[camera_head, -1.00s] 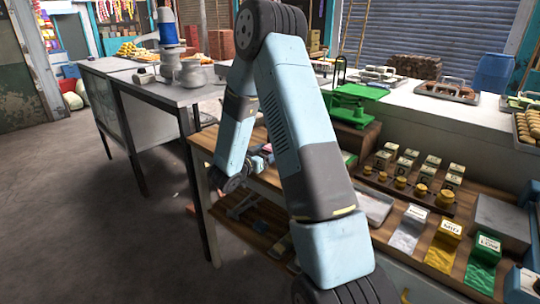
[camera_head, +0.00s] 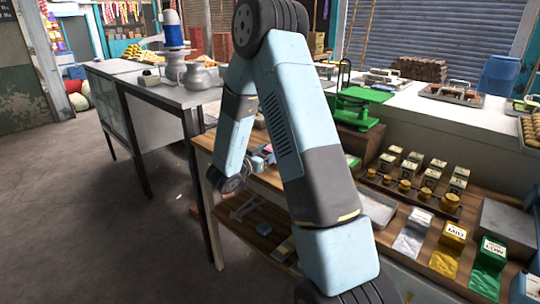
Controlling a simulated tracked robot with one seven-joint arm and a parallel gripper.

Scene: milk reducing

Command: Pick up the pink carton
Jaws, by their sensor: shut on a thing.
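My gripper (camera_head: 261,160) is small in the view, over the wooden table (camera_head: 268,180) and partly hidden behind my own arm. A small patch of pink, the pink carton (camera_head: 268,149), shows at its fingers. The gripper is shut on it. Most of the carton is hidden, and I cannot tell whether it touches the table.
A green scale (camera_head: 358,106) stands behind my arm at the right. Small boxes and yellow jars fill a wooden tray (camera_head: 420,207). White, yellow and green boxes stand at the front right. A grey table (camera_head: 150,82) stands at the left. The floor (camera_head: 80,215) at left is clear.

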